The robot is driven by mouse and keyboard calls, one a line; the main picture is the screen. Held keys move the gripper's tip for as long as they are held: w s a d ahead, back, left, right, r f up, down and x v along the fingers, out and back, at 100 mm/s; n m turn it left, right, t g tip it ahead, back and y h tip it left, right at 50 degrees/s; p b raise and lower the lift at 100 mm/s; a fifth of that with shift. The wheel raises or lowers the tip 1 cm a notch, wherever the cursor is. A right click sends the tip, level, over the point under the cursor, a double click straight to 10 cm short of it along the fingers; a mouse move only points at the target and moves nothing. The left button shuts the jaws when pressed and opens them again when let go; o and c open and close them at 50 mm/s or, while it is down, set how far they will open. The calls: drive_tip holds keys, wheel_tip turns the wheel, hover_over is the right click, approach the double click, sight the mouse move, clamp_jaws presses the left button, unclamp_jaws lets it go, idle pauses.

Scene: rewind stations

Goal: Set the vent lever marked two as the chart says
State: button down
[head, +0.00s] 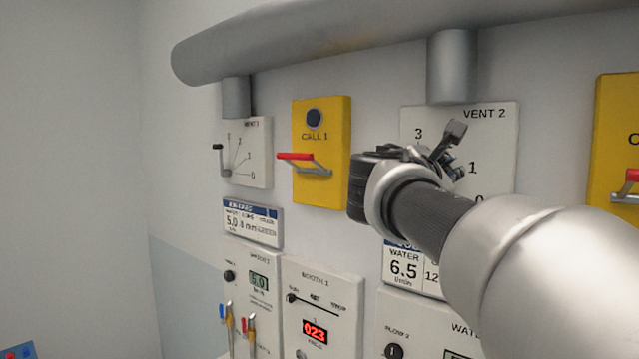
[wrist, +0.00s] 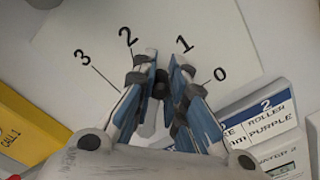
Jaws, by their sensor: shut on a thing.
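The white VENT 2 panel (head: 503,145) is on the wall at right of centre, with 3 and 1 readable and 0 partly covered. In the wrist view the panel (wrist: 195,22) shows marks 3, 2, 1 and 0 in an arc. My gripper (head: 452,160) is at this dial and hides most of its lever. In the wrist view my gripper (wrist: 163,84) is shut on the dark end of the vent 2 lever (wrist: 160,88), between the 2 and 1 marks as seen. The lever's exact setting is hard to tell.
A card (head: 405,268) with a blue header, reading WATER 6.5, hangs below, partly behind my arm. The yellow CALL 1 panel (head: 335,145) with a red handle is close on the left. The VENT 1 panel (head: 260,150) is farther left. A grey duct (head: 300,40) runs above.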

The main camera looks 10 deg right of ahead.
drive_tip(key=shift+s+d+f+m+b, duration=0.2)
drive_tip(key=shift+f+m+b, duration=0.1)
drive_tip(key=shift+m+b, duration=0.25)
drive_tip(key=shift+s+d+f+m+b, duration=0.15)
drive_tip(key=shift+f+m+b, duration=0.15)
drive_tip(key=shift+m+b, duration=0.2)
drive_tip(key=shift+a, duration=0.1)
drive_tip(key=c, duration=1.6)
unclamp_jaws()
drive_tip(key=shift+o, duration=0.2)
drive_tip(key=shift+a, duration=0.1)
drive_tip(key=v, duration=1.2)
